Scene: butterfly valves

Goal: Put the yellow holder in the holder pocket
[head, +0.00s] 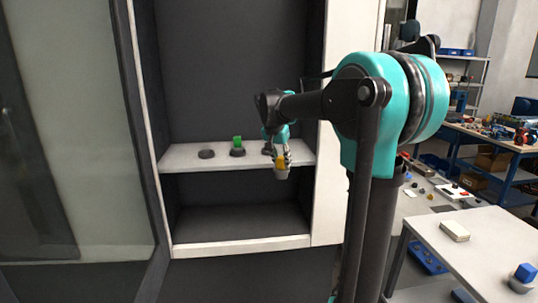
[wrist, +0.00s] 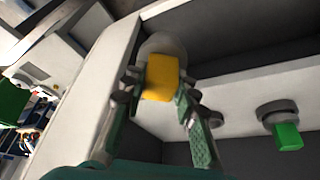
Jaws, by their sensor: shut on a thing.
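The yellow holder (head: 280,161) is between the fingers of my gripper (head: 277,159), in front of the right part of the shelf's front edge. In the wrist view, the yellow block (wrist: 160,79) sits between the two fingers of the gripper (wrist: 160,88), with a pale grey round base (wrist: 162,44) beyond it. My gripper is shut on the holder. On the shelf are round dark pockets: a bare one (head: 207,154) at left, one with a green holder (head: 238,142) in the middle, and one (head: 267,150) at right, partly hidden by my gripper.
The white shelf (head: 185,160) is inside a dark cabinet with a white right side wall (head: 328,200). The lower compartment (head: 240,222) looks empty. At the right, a white table (head: 485,235) bears a cream block (head: 454,231) and a blue block on a grey base (head: 525,272).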

